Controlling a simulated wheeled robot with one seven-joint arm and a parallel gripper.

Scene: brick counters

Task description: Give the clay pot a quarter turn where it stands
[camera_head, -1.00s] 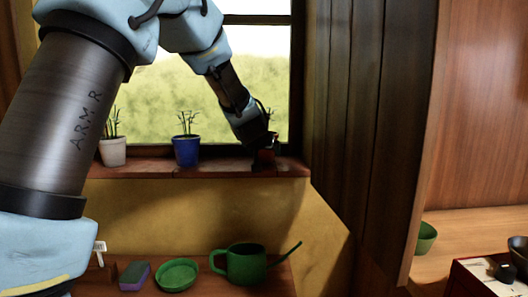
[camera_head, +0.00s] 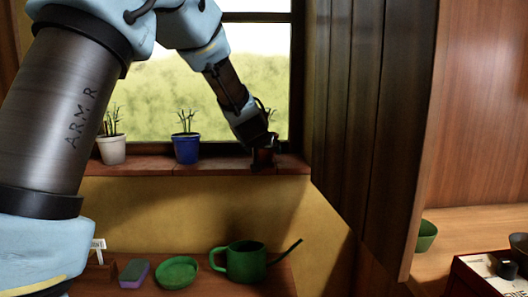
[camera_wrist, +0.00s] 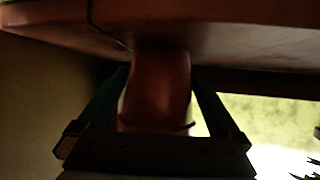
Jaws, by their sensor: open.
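The clay pot (camera_head: 263,157) is small and reddish brown. It stands upright at the right end of the brick windowsill, with part of it and its plant hidden by my gripper. My gripper (camera_head: 264,153) reaches down to it from the upper left. In the wrist view the pot (camera_wrist: 160,85) shows between my two dark fingers (camera_wrist: 158,112), one on each side. The fingers are open, and the dark picture does not clearly show whether either touches the pot.
A blue pot (camera_head: 186,150) and a white pot (camera_head: 111,150) with plants stand farther left on the sill (camera_head: 215,167). A dark plank panel (camera_head: 350,110) rises right of the sill. A green watering can (camera_head: 245,262), a green dish (camera_head: 176,272) and a sponge (camera_head: 134,273) lie below.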

